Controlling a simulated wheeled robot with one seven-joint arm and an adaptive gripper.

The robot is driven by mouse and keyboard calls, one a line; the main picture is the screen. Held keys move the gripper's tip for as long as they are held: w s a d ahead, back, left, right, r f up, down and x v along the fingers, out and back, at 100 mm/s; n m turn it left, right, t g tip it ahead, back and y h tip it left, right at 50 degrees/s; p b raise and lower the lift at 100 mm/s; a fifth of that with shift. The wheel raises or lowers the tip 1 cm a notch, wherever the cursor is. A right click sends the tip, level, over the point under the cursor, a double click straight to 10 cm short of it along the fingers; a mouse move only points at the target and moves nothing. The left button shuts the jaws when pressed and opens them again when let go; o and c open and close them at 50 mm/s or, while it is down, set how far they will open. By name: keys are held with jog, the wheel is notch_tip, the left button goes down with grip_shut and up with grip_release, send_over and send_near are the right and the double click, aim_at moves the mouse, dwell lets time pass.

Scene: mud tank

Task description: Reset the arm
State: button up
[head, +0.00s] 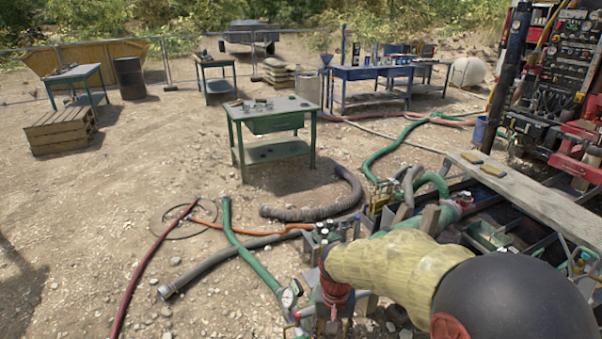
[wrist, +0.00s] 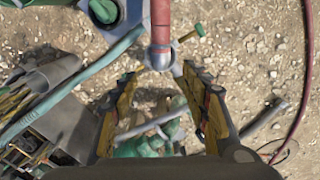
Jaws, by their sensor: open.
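My arm (head: 395,262) reaches from the lower right of the head view towards the bottom middle, with a yellowish sleeve and a dark rounded joint. Its end is low among hoses and valve fittings, and the fingers cannot be made out clearly there. In the wrist view my gripper (wrist: 160,73) is open, its two yellow and red fingers spread apart. A red pipe (wrist: 160,25) with a pale metal rounded end lies in line with the gap near the fingertips. I cannot tell whether they touch. Nothing is visibly held between the fingers.
A green work table (head: 275,150) stands ahead on gravel. Green hose (head: 250,255), grey hose (head: 215,268) and red hose (head: 150,255) lie around the arm's end. Open gravel lies left.

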jog(key=s+d+r+n+t+p, duration=0.1)
jog(key=s+d+r+t+p, duration=0.1)
jog(key=s+d+r, duration=0.3)
jog(key=s+d+r+t+p, duration=0.2)
jog(key=s+r, duration=1.2)
jog(key=r, duration=0.7)
jog(key=d+t, duration=0.1)
jog(key=d, duration=0.1)
jog(key=shift+d+n+t, duration=0.4)
jog(key=shift+r, duration=0.1)
jog(key=shift+c, duration=1.3)
